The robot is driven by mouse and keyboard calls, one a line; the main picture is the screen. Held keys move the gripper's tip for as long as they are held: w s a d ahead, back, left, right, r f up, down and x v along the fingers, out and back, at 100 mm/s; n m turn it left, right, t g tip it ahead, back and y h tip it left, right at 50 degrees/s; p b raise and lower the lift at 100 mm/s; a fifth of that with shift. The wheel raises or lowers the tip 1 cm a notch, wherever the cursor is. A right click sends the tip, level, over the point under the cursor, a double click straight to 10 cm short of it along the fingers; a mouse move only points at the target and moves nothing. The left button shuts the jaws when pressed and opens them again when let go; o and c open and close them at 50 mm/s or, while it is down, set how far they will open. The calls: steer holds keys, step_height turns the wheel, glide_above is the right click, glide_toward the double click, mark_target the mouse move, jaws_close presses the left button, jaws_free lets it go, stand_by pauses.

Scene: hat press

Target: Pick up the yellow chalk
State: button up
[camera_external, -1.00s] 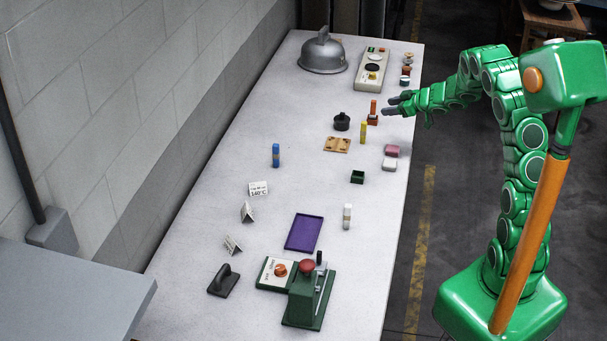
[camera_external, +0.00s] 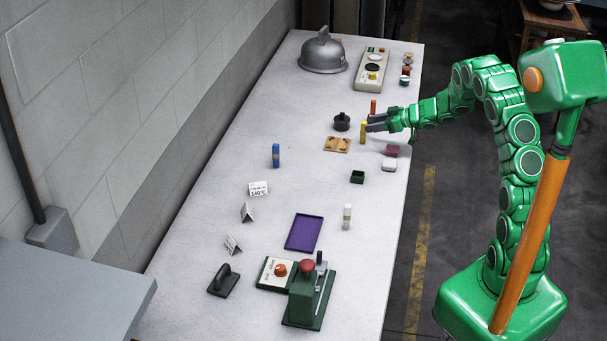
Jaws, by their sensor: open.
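The yellow chalk (camera_external: 363,134) stands upright on the white table, right of a small wooden block with dark marks. My gripper (camera_external: 372,123) is open, its dark fingers pointing left at the upper part of the yellow chalk. In this view the fingertips overlap or adjoin the chalk's top; I cannot tell whether they touch it or surround it. An orange-red stick (camera_external: 373,106) stands just behind my gripper, its lower part hidden by the fingers.
A black lidded pot (camera_external: 342,122) and the wooden block (camera_external: 337,144) are left of the chalk. Pink (camera_external: 392,150) and white (camera_external: 389,164) blocks lie below my gripper near the table's right edge. A blue stick (camera_external: 276,155) stands farther left.

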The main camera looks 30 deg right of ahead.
mark_target(363, 122)
steer(key=shift+x, duration=2.15)
steer(key=shift+d, duration=0.1)
jaws_close()
steer(key=shift+r, duration=0.15)
steer(key=shift+r, duration=0.55)
step_height(363, 122, up, 2)
steer(key=shift+r, duration=0.2)
steer(key=s+r, duration=0.9)
steer(key=s, duration=0.4)
steer(key=shift+s+a, duration=0.4)
